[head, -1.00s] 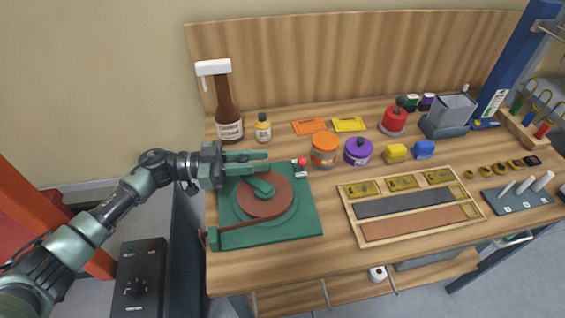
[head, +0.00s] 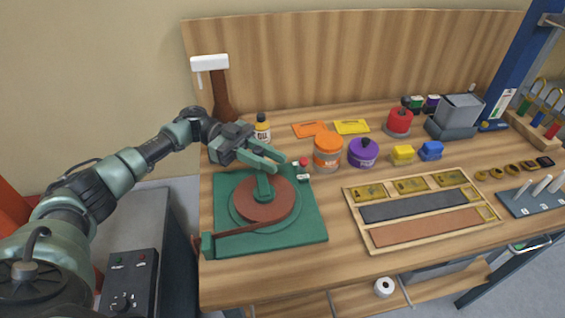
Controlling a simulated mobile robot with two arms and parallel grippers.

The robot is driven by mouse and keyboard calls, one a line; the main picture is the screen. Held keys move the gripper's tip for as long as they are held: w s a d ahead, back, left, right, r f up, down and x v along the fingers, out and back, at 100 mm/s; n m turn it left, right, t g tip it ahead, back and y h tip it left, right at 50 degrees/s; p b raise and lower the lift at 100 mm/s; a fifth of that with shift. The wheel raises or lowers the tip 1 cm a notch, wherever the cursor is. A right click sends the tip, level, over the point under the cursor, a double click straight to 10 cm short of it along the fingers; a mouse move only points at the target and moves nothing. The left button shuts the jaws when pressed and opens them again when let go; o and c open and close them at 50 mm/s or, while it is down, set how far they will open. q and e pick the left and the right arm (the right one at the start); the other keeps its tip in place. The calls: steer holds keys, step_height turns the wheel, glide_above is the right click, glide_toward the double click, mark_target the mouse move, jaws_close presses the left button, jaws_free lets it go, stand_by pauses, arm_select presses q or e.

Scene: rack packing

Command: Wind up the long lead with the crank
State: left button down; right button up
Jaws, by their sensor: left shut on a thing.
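The winder has a green base plate (head: 312,233) at the table's left, with a round red-brown reel (head: 262,210) on it. A red-brown lead (head: 240,231) runs from the reel to a green block (head: 208,245) at the plate's front left corner. The green crank (head: 264,186) stands over the reel. My left gripper (head: 268,163) reaches in from the upper left and is shut on the crank's handle, which its fingers mostly hide. My right gripper is not in view.
A small red-topped piece (head: 303,164) sits at the plate's back right corner. An orange-lidded jar (head: 327,150) and a wooden tray (head: 360,238) are to the right.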

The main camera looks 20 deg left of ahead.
arm_select(q)
steer(key=shift+d, duration=0.1)
stand_by(0.4)
steer(key=c, duration=1.2)
jaws_free()
steer(key=shift+c, duration=0.2)
